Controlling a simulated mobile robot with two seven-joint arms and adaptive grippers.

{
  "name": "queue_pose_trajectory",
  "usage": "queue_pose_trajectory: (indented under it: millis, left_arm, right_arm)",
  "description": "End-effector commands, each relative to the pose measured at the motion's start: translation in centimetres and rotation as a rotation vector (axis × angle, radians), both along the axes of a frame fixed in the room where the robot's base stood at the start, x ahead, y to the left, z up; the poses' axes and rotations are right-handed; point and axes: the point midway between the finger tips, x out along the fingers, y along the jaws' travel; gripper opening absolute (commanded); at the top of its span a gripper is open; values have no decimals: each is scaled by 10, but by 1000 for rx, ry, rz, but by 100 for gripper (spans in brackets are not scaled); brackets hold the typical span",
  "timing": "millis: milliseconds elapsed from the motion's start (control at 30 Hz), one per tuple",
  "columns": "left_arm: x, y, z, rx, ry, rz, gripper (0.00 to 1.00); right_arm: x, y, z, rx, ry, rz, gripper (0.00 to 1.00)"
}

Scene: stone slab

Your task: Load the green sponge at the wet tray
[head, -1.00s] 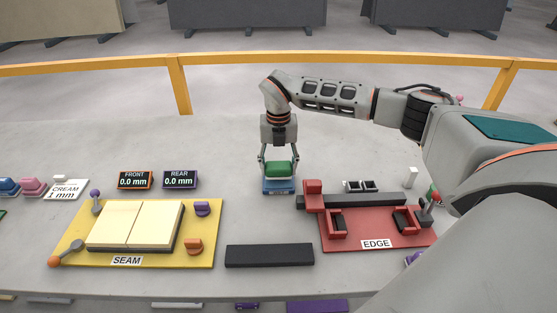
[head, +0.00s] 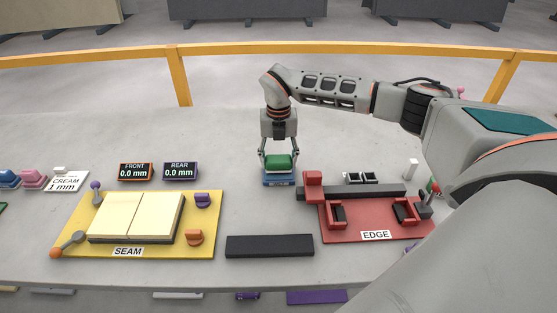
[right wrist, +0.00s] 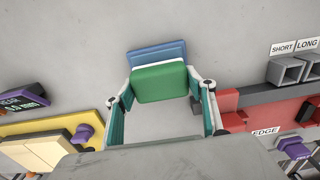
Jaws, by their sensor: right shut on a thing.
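My right gripper (head: 279,164) points down and is shut on the green sponge (head: 278,162), with one finger on each side of it. The sponge is a green block with a white layer along one edge. In the right wrist view the sponge (right wrist: 161,83) sits between the two fingertips (right wrist: 163,95). The blue wet tray (head: 278,180) is directly below the sponge in the head view. In the right wrist view the tray (right wrist: 157,53) shows partly behind the sponge. I cannot tell whether the sponge touches it. My left gripper is not in view.
A yellow SEAM board (head: 205,232) with two cream tiles lies left, and a red EDGE fixture (head: 362,222) lies right. A black bar (head: 269,246) lies in front. FRONT and REAR displays (head: 158,171) stand left of the tray. The slab behind the tray is clear.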

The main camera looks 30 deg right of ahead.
Motion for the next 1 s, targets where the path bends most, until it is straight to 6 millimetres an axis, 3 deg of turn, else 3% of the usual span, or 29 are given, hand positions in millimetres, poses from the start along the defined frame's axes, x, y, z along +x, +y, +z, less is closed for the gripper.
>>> queue_pose_trajectory:
  millis: [1000]
  left_arm:
    - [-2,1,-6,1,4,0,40]
  right_arm:
    - [0,0,-10,0,0,0,38]
